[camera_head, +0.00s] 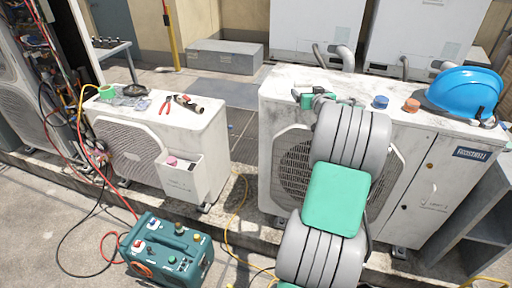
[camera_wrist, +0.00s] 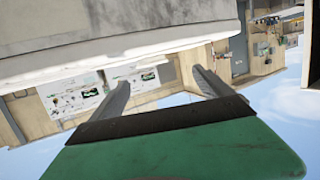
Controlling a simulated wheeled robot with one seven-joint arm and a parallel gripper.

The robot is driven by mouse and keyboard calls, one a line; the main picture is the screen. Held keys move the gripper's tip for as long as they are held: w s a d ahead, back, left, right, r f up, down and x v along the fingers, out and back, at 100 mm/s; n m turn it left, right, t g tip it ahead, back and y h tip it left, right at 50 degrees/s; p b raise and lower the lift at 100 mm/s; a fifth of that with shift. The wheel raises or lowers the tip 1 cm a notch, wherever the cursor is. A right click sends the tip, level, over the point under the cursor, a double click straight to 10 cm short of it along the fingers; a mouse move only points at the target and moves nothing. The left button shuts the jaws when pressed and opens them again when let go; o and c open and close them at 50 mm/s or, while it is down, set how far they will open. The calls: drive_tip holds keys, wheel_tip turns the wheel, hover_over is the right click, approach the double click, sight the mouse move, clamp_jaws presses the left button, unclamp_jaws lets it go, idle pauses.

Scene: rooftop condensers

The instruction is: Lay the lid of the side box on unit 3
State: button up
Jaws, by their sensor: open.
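A white side box (camera_head: 183,178) is fixed to the front right of the left condenser unit (camera_head: 150,150); its top looks open, with a pink item (camera_head: 172,161) showing there. I cannot make out a separate lid, nor a number marking unit 3. My gripper (camera_head: 308,97) is at the left end of the larger right condenser unit's top (camera_head: 345,92), partly hidden by my arm. In the wrist view my gripper (camera_wrist: 155,88) has its two fingers spread apart with nothing between them. A pale surface (camera_wrist: 120,30) fills the top of that view.
A blue hard hat (camera_head: 465,92), a blue disc (camera_head: 380,102) and an orange disc (camera_head: 411,105) sit on the right unit. Red pliers (camera_head: 166,105) and other small tools lie on the left unit. A teal machine (camera_head: 168,250) with hoses stands on the floor in front.

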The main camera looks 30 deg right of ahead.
drive_tip(key=w+a+n+g+y, duration=0.1)
drive_tip(key=w+a+n+y, duration=0.15)
drive_tip(key=a, duration=1.35)
drive_tip(key=s+a+f+n+g+y, duration=0.1)
drive_tip(key=s+a+g+y, duration=0.15)
drive_tip(key=a, duration=0.75)
drive_tip(key=s+a+f+n+g+y, duration=0.1)
drive_tip(key=s+a, duration=0.2)
drive_tip(key=a, duration=0.6)
drive_tip(key=s+a+f+g, duration=0.3)
drive_tip(key=s+a, duration=0.5)
drive_tip(key=s, duration=0.2)
drive_tip(key=s+a+f+n+g+y, duration=0.1)
drive_tip(key=s+a+f+g, duration=0.2)
drive_tip(key=s+a, duration=0.5)
drive_tip(key=s+f, duration=0.1)
drive_tip(key=s, duration=0.2)
drive_tip(key=shift+s, duration=0.25)
